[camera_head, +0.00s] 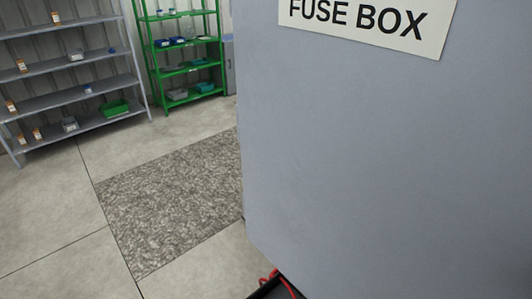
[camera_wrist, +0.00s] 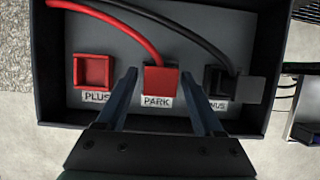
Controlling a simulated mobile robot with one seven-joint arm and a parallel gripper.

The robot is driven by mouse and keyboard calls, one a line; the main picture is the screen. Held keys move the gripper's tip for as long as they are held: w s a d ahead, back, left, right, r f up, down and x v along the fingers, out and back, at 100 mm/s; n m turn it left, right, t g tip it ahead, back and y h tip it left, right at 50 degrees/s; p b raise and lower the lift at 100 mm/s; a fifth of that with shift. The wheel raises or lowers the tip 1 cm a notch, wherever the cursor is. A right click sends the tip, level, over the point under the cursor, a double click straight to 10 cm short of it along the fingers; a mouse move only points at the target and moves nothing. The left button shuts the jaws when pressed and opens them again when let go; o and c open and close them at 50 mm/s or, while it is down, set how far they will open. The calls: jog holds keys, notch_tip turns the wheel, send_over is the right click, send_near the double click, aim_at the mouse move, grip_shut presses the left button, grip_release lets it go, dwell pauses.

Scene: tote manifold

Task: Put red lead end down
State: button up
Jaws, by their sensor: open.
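The red lead end (camera_wrist: 160,82) is a red block with a red cable leaving its far side. In the wrist view it sits at the middle place of the dark tray (camera_wrist: 262,30), just above the PARK label (camera_wrist: 157,102). My gripper (camera_wrist: 159,74) is open, with one finger on each side of the red lead end and a visible gap on both sides. To the left is an empty red square socket (camera_wrist: 92,71) labelled PLUS. The gripper does not show in the head view.
A black socket (camera_wrist: 216,82) with a black lead end (camera_wrist: 251,90) is at the tray's right, its label partly hidden. A large grey panel marked FUSE BOX (camera_head: 390,150) fills the head view's right. Grey shelves (camera_head: 70,75) and green shelves (camera_head: 185,50) stand far behind open floor.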

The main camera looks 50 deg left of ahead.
jog(key=shift+s+r, duration=0.25)
jog(key=shift+r, duration=0.35)
jog(key=s+r+b, duration=0.3)
jog(key=s, duration=1)
jog(key=shift+s+d+r, duration=0.2)
jog(key=shift+d+r, duration=0.05)
jog(key=shift+d, duration=0.1)
